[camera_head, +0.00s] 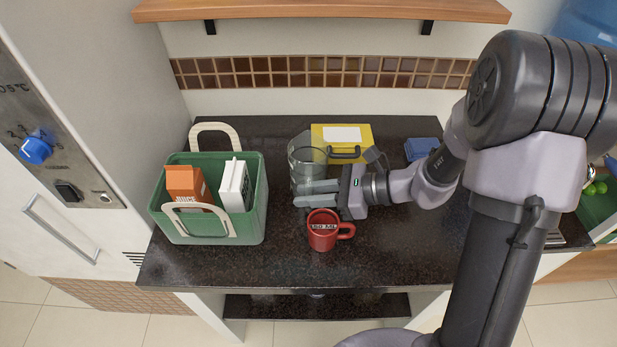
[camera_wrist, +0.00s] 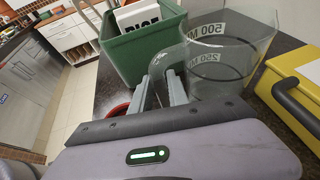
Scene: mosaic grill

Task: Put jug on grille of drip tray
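The jug (camera_head: 307,165) is clear glass and stands upright on the dark counter, in front of a yellow case. In the wrist view the jug (camera_wrist: 225,65) shows "500 ML" markings, and its clear handle curves out toward my fingers. My gripper (camera_head: 301,194) points left along the jug's near side. In the wrist view my gripper (camera_wrist: 162,80) has its two fingers a little apart, with the jug's handle at or between their tips. Contact with the handle is not clear. I cannot make out the drip tray or its grille in either view.
A red mug (camera_head: 322,236) stands just in front of my gripper. A green basket (camera_head: 255,215) with cartons is at left. The yellow case (camera_head: 361,134) and a blue box (camera_head: 421,148) are behind. The counter's front left (camera_head: 220,268) is clear. A wooden shelf (camera_head: 320,10) hangs above.

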